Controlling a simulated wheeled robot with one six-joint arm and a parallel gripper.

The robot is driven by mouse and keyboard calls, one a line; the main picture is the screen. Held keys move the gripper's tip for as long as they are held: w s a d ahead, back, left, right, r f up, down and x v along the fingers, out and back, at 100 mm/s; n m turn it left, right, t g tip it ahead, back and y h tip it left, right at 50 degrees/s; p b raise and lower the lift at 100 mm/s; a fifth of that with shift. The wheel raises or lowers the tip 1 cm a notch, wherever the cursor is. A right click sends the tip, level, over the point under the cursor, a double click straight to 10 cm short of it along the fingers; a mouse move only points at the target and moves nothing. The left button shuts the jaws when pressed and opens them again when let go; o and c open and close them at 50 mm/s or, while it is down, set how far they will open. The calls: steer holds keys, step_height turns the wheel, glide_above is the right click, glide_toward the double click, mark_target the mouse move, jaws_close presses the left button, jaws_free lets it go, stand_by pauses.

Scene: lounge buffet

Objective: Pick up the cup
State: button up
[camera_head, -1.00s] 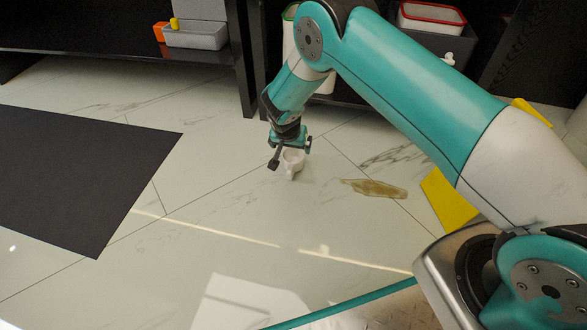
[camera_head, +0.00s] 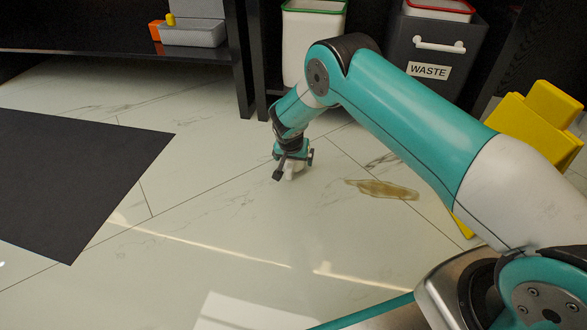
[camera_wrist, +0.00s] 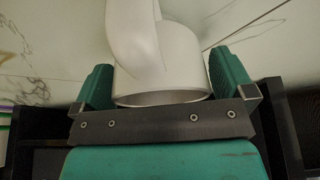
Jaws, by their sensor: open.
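A small white cup (camera_head: 291,175) is on the pale tiled floor, mostly hidden by my gripper (camera_head: 294,165) in the head view. In the wrist view the cup (camera_wrist: 165,72) fills the space between the two green fingers, with its handle side toward the camera and its rim close to the grey palm plate. My gripper (camera_wrist: 162,78) is open, with one finger on each side of the cup. A small gap shows beside the cup at the left finger; contact at the right finger cannot be told.
A brown spill (camera_head: 382,189) lies on the floor right of the cup. A yellow floor sign (camera_head: 525,125) stands at the right. A dark waste bin (camera_head: 432,60) and a white bin (camera_head: 313,45) stand behind. A black mat (camera_head: 70,175) lies left; the floor between is clear.

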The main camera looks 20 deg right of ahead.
steer(key=shift+w+f, duration=0.1)
steer(key=shift+f, duration=0.1)
steer(key=c, duration=0.8)
steer(key=shift+r, duration=0.1)
step_height(320, 180, up, 20)
steer(key=p, duration=1.3)
